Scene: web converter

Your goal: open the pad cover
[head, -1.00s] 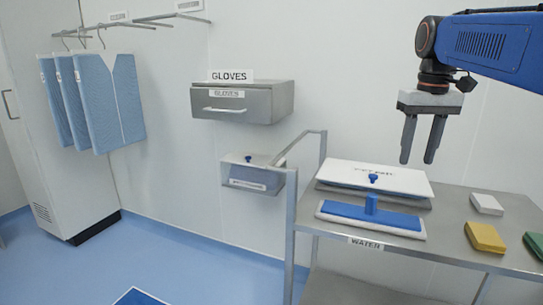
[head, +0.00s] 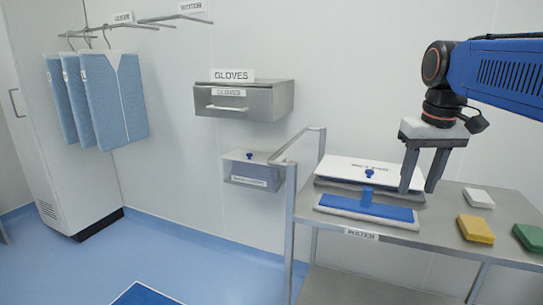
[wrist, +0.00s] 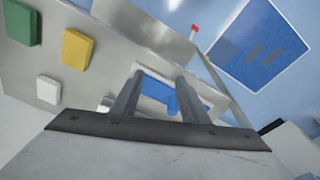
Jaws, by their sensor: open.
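The pad cover (head: 340,168) is a white lid with a small blue knob (head: 369,174) and a printed label too blurred to read. It lies flat over a shallow grey metal tray on the cart's top. My gripper (head: 417,191) points down with its two fingers apart and empty. It hangs at the right end of the cover, and its fingers hide part of that end. In the wrist view the open fingers (wrist: 160,76) frame a blue mop head (wrist: 155,88). I cannot make out the knob there.
The blue-and-white mop head (head: 340,204) lies in front of the cover, with an upright blue socket. White (head: 479,198), yellow (head: 476,229) and green (head: 528,236) blocks lie to the right on the steel cart (head: 440,238). A metal rail rises at the cart's left.

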